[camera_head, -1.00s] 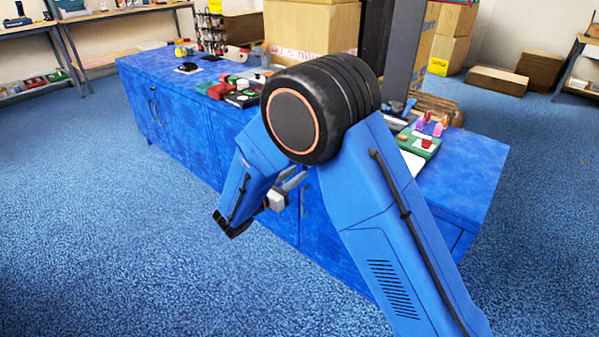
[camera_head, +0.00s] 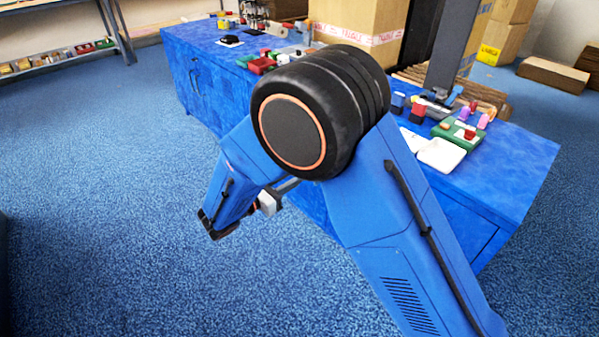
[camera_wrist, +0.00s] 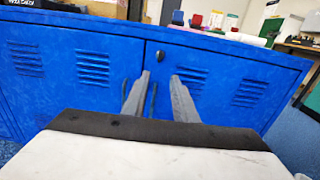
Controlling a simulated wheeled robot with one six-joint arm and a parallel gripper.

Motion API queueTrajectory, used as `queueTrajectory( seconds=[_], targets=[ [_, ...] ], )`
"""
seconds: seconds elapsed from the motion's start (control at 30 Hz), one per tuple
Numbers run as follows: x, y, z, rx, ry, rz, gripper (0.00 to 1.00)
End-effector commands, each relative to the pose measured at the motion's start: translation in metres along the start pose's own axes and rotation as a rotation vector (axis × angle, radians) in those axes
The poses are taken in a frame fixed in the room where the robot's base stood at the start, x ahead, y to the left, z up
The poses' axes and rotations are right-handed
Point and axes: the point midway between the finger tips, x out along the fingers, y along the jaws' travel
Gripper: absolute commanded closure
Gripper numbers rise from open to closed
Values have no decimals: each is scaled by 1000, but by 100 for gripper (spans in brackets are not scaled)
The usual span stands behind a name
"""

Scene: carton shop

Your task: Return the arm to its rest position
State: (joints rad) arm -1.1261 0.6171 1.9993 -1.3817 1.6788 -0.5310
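My gripper shows in the wrist view (camera_wrist: 160,95) with its two grey fingers apart and nothing between them. It faces the doors of the blue cabinet (camera_wrist: 62,75) from a distance. In the head view my blue arm is folded, with its large black joint in front of the cabinet (camera_head: 520,165). The forearm hangs down to the left, over the floor in front of the cabinet. My gripper is mostly hidden behind the forearm there.
The cabinet top holds a large carton (camera_head: 355,30), a white tray (camera_head: 441,154), a green tray (camera_head: 455,133) and small coloured items. Shelving (camera_head: 60,60) stands at the back left, and flat cartons (camera_head: 553,74) lie at the back right. The blue carpet (camera_head: 100,200) at left is clear.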

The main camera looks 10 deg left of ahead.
Motion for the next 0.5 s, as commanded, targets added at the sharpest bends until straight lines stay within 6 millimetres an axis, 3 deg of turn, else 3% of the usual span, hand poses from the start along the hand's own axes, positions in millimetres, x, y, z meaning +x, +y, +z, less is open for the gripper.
queueTrajectory(
  seconds=[0.37,0.5],
  targets=[
    [0,0,0,0,0,0,74],
    [10,-8,6,16,18,-24,74]
  ],
)
